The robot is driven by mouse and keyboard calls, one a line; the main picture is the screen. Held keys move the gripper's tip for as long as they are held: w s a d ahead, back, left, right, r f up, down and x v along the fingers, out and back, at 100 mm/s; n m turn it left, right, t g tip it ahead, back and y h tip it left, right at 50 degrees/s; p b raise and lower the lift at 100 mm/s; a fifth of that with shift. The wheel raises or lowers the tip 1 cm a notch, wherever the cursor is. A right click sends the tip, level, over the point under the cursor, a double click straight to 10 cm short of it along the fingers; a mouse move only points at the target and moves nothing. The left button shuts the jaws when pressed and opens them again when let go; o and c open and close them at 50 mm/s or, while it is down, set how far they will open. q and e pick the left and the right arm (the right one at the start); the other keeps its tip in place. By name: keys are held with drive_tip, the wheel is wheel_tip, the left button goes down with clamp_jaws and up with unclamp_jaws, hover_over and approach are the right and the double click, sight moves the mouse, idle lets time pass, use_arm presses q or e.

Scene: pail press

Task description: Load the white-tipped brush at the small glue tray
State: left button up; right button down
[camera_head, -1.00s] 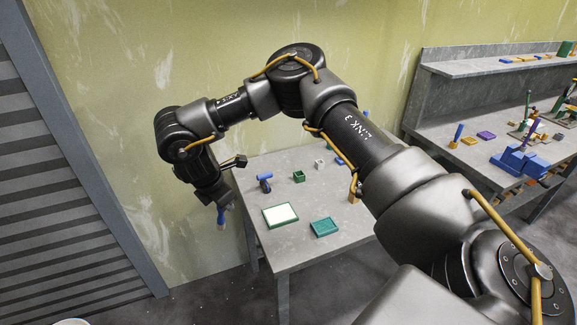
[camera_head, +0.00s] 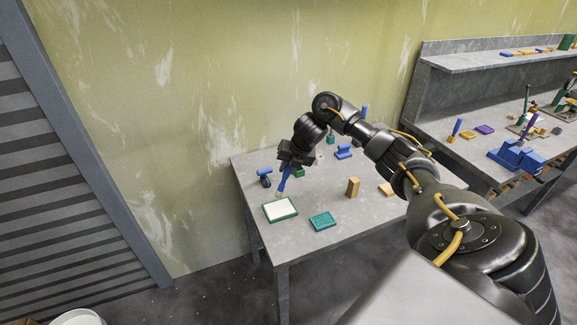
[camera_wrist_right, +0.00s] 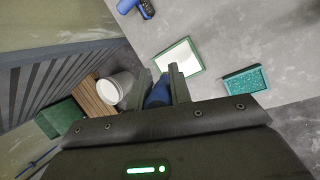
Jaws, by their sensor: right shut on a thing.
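My right gripper (camera_head: 289,165) is shut on a brush with a blue handle (camera_head: 285,178). The brush hangs down slightly tilted, with its pale tip low near the back edge of the green-rimmed tray (camera_head: 286,217) with a white surface. I cannot tell whether the tip touches the tray. In the right wrist view the blue handle (camera_wrist_right: 157,94) sits between the fingers and the tip is hidden. The white-surfaced tray (camera_wrist_right: 199,62) lies just beyond the fingers there. My left gripper is not in view.
A teal textured tray (camera_head: 322,221) lies right of the white one. A blue roller-like tool (camera_head: 265,177) is at the back left. A tan block (camera_head: 353,187) and a blue piece (camera_head: 344,152) stand farther right. A second bench (camera_head: 470,125) is at the right.

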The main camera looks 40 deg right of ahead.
drive_tip(key=shift+f, duration=0.15)
wheel_tip(320, 180, down, 6)
drive_tip(key=b, duration=0.5)
drive_tip(key=shift+b, duration=0.35)
drive_tip(key=shift+f, duration=0.3)
idle(0.9)
idle(1.1)
wheel_tip(320, 180, up, 7)
drive_tip(key=p, duration=0.6)
idle(0.5)
